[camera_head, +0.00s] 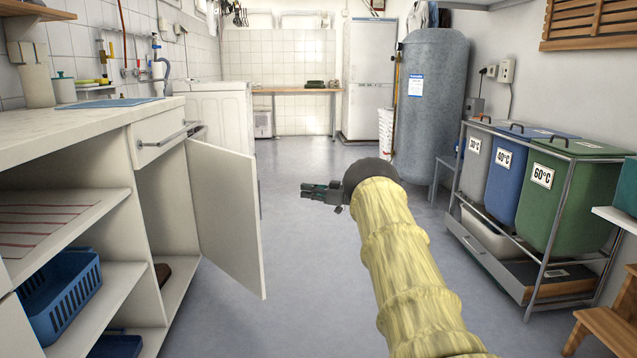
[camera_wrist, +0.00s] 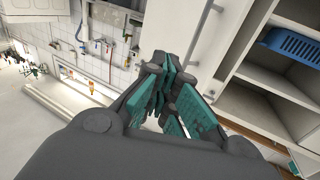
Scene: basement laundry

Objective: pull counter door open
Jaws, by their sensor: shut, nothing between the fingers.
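The white counter door (camera_head: 224,215) stands swung out from the left counter (camera_head: 95,122), well open, with its inner compartment showing. Its free edge points toward the aisle. A drawer with a bar handle (camera_head: 172,134) sits above the opening. My gripper (camera_head: 308,190) is in mid-air over the aisle, to the right of the door and apart from it. It is shut and empty, its fingers pointing left. In the wrist view my gripper (camera_wrist: 165,85) shows teal finger pads close together, with white cabinet surfaces beyond them.
Open shelves hold a blue basket (camera_head: 62,290), also seen in the wrist view (camera_wrist: 293,46). A rack of laundry bins (camera_head: 577,190) and a wooden stool (camera_head: 607,325) stand on the right. A grey tank (camera_head: 430,100) stands behind. The aisle floor (camera_head: 305,260) is clear.

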